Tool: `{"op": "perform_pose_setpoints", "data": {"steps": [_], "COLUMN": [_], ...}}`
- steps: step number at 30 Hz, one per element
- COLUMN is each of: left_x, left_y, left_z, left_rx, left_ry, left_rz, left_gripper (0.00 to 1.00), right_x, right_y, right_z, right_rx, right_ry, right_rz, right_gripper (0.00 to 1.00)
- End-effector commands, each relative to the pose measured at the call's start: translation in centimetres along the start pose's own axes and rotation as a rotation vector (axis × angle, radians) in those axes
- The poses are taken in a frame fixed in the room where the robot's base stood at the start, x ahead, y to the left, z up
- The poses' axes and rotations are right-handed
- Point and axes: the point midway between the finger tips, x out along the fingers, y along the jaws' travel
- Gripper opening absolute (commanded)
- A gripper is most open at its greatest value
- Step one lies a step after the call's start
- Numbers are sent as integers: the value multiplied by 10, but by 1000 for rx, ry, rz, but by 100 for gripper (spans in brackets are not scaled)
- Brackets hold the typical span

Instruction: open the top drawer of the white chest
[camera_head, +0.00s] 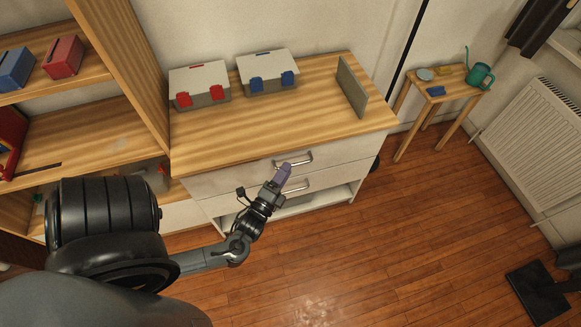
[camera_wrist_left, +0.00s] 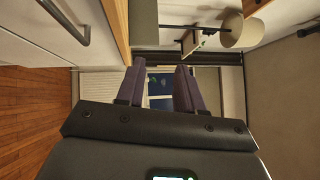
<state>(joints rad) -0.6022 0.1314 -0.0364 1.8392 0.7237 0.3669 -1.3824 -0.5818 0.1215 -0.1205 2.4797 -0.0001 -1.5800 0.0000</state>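The white chest (camera_head: 228,181) has a wooden top and two drawer fronts with metal bar handles. The top drawer looks flush with the chest front. Its handle (camera_head: 303,161) shows just beyond my left gripper (camera_head: 285,169), which is in front of the chest. In the left wrist view, a bar handle (camera_wrist_left: 66,20) is at the upper left, outside my left gripper's fingers (camera_wrist_left: 158,75). The purple fingers are apart with nothing between them. From the head view I cannot tell whether a finger touches the handle. My right gripper is in neither view.
On the chest top stand a case with red latches (camera_head: 200,85), a case with blue latches (camera_head: 267,72) and an upright grey panel (camera_head: 352,87). A wooden shelf (camera_head: 84,125) is at left. A small table with a green can (camera_head: 480,75) is at right. Floor in front is clear.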

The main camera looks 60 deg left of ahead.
Motion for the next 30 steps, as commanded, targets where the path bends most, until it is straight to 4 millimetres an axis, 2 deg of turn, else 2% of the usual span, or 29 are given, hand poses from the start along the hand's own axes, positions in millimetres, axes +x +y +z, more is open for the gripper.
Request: {"op": "perform_pose_setpoints", "data": {"steps": [1,3,6,9,14,20,30], "left_x": [-8,-13,-18,-20,-23,-13,38], "left_y": [41,67,94,112,126,130,131], "left_z": [0,2,1,0,-1,-2,-1], "left_rx": [13,24,31,32,32,31,32], "left_ry": [-6,-10,-11,-11,-11,-10,-10], "left_rz": [10,19,27,28,28,28,26], "left_gripper": [37,37,37,37,37,37,37], "right_x": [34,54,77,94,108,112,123], "right_y": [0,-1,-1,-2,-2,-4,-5], "right_z": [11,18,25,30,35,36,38], "right_rx": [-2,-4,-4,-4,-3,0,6], "right_ry": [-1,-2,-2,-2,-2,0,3], "right_rz": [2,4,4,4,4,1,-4], "right_gripper": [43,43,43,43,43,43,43]}}
